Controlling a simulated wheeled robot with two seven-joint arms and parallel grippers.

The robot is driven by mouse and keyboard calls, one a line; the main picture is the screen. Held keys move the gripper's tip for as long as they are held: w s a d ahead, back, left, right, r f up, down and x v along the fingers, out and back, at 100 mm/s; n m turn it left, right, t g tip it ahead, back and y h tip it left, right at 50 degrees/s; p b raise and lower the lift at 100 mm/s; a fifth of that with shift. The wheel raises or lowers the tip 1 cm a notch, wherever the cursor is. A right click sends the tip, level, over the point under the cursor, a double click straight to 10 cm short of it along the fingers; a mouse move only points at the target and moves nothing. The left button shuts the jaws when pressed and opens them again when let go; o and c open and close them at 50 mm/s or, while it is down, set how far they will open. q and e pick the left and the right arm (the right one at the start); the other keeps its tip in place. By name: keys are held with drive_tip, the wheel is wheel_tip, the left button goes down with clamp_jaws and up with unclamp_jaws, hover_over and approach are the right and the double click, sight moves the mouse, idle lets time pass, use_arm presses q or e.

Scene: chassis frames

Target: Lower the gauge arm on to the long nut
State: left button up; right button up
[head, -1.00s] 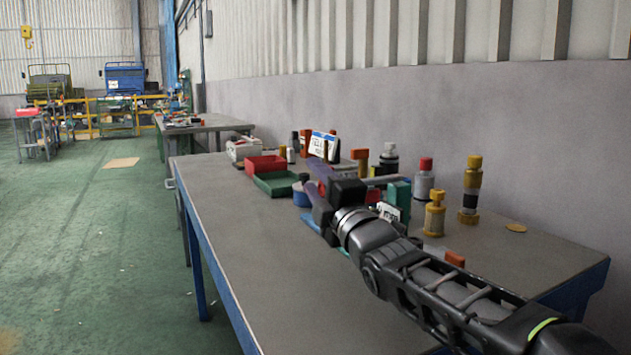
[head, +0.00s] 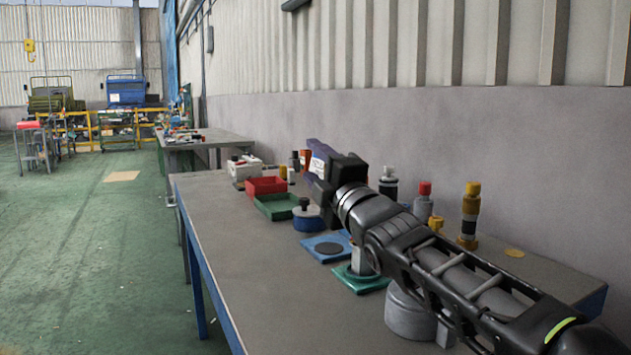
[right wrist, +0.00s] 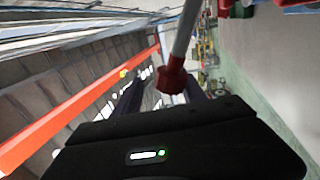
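My right gripper (head: 318,155) is raised above the back of the bench, its purple fingers pointing away from the head camera. In the right wrist view the fingers (right wrist: 163,92) stand apart. A grey rod with a red end knob (right wrist: 172,80) comes down from the top and shows between the fingers; it looks like the gauge arm. I cannot tell whether it touches a finger. A green base (head: 362,284) with a pale post stands under my forearm, partly hidden. I cannot pick out the long nut. My left gripper is out of view.
A blue plate with a dark disc (head: 328,248), a blue round pot (head: 307,220), a green tray (head: 275,207) and a red tray (head: 266,185) stand on the bench. A grey cylinder (head: 408,316) sits below my forearm. The bench's front left is clear.

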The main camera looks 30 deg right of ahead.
drive_tip(key=shift+r, duration=0.65)
drive_tip(key=shift+s, duration=0.15)
drive_tip(key=a+b+v, duration=0.1)
drive_tip(key=b+v, duration=0.2)
drive_tip(key=v, duration=0.5)
drive_tip(key=shift+s, duration=0.3)
drive_tip(key=shift+a, duration=0.1)
idle(0.4)
